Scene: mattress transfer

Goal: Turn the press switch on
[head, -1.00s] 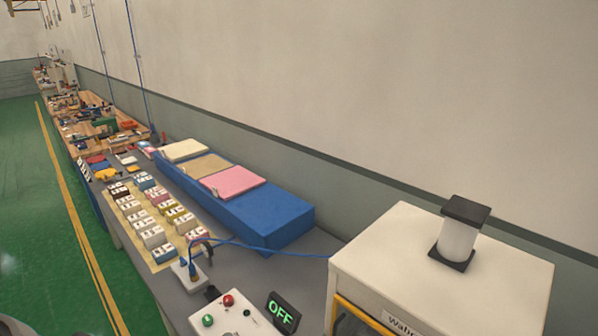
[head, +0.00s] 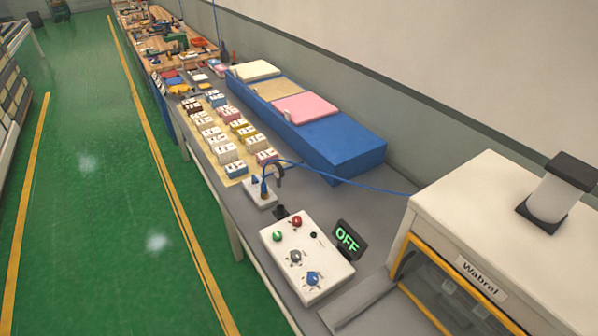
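The white control box (head: 312,272) sits on the grey bench in the lower middle of the head view. On its top are a green button (head: 278,236), a red button (head: 297,221), a grey knob (head: 296,257) and a blue knob (head: 313,278). A small black display (head: 347,240) beside the box reads OFF in green. Neither of my grippers shows in the head view.
The grey bench (head: 232,200) runs back along the wall with small boxes on it. A blue block (head: 335,145) carries coloured pads. A white socket (head: 260,193) with a blue cable stands behind the control box. The green floor (head: 110,240) to the left is clear.

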